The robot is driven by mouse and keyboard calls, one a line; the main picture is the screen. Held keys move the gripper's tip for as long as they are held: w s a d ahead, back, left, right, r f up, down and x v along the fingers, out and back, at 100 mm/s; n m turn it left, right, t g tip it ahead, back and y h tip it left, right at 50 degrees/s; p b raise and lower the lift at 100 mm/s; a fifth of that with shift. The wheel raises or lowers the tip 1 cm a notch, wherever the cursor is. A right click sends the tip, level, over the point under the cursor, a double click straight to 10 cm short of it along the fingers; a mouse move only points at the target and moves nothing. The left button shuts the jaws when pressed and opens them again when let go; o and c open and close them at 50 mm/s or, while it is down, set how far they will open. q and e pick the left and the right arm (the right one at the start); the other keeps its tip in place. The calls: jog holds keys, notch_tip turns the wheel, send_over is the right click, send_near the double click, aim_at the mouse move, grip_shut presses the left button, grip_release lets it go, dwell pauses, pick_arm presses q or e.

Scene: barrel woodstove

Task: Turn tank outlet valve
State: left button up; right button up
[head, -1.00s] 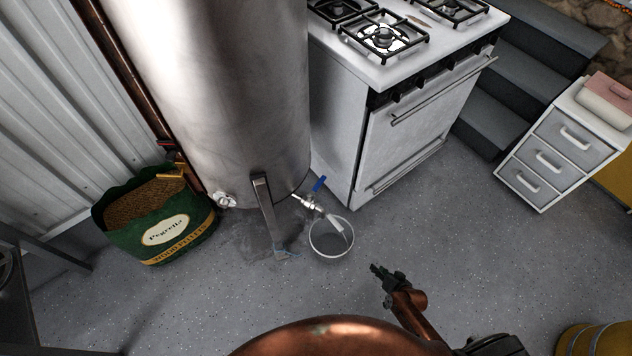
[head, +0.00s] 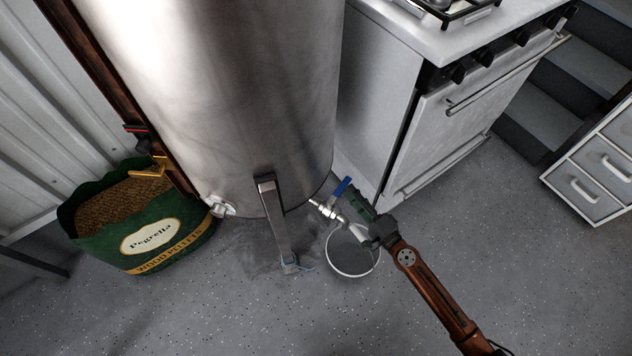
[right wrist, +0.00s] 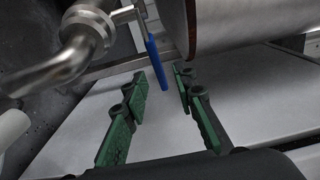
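The large steel tank (head: 230,90) stands on legs in the head view. Its outlet valve (head: 326,210) is low on the tank's right side, with a blue lever handle (head: 342,187) pointing up and right. My right gripper (head: 358,203) is beside the valve, its fingers reaching up toward the handle. In the right wrist view the right gripper (right wrist: 161,82) is open with green pads. The blue handle (right wrist: 155,62) shows in the gap between its fingertips, with space visible on both sides. The metal valve body and spout (right wrist: 85,35) are at upper left. My left gripper is not in view.
A round bucket (head: 331,265) stands on the floor under the spout, partly behind my right gripper. A white stove (head: 440,130) stands close on the right. A green wood pellet bag (head: 110,248) is left of the tank. The floor in front is clear.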

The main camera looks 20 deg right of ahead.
aim_at(344, 184)
jog(key=x, duration=0.5)
jog(key=shift+f, duration=0.1)
jog(key=shift+c, duration=0.5)
grip_shut()
